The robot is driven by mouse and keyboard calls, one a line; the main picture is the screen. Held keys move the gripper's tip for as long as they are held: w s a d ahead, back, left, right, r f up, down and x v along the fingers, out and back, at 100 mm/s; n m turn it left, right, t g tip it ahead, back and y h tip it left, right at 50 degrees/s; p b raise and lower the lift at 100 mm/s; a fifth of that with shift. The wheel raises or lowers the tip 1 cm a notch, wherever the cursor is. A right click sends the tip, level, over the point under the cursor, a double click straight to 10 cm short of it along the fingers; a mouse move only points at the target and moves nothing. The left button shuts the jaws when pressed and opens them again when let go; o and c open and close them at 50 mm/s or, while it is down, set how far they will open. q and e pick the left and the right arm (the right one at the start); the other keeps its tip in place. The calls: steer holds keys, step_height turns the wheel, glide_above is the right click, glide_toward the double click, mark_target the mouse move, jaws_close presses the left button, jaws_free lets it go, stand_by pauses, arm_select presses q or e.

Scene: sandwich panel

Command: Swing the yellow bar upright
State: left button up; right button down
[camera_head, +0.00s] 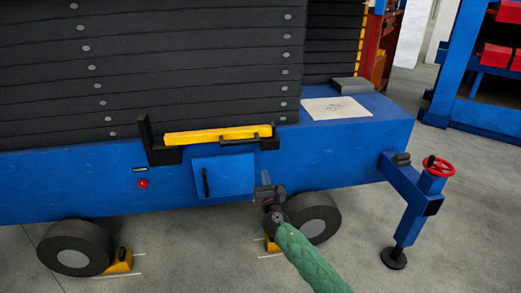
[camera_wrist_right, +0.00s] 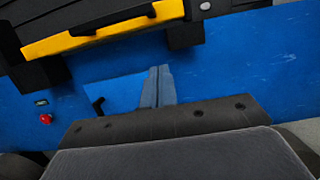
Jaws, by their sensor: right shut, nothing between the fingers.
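The yellow bar (camera_head: 205,137) lies nearly level along the side of the blue trailer (camera_head: 345,150), below the stack of dark panels. A dark upright bracket (camera_head: 147,134) stands at its left end, and a dark holder is at its right end. A dark handle runs along the bar; it also shows in the right wrist view, where the yellow bar (camera_wrist_right: 60,43) crosses the upper left. My right gripper (camera_head: 264,177) is shut and empty, below and apart from the bar's right end. In the right wrist view its fingertips (camera_wrist_right: 159,72) are together. My left gripper is out of view.
A blue door (camera_head: 228,178) with a dark handle and a red button (camera_head: 142,184) are below the bar. A wheel (camera_head: 320,217) stands behind my right arm. A support leg with a red handwheel (camera_head: 438,167) is at the right. Open floor lies in front.

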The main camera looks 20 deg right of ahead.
stand_by(0.3)
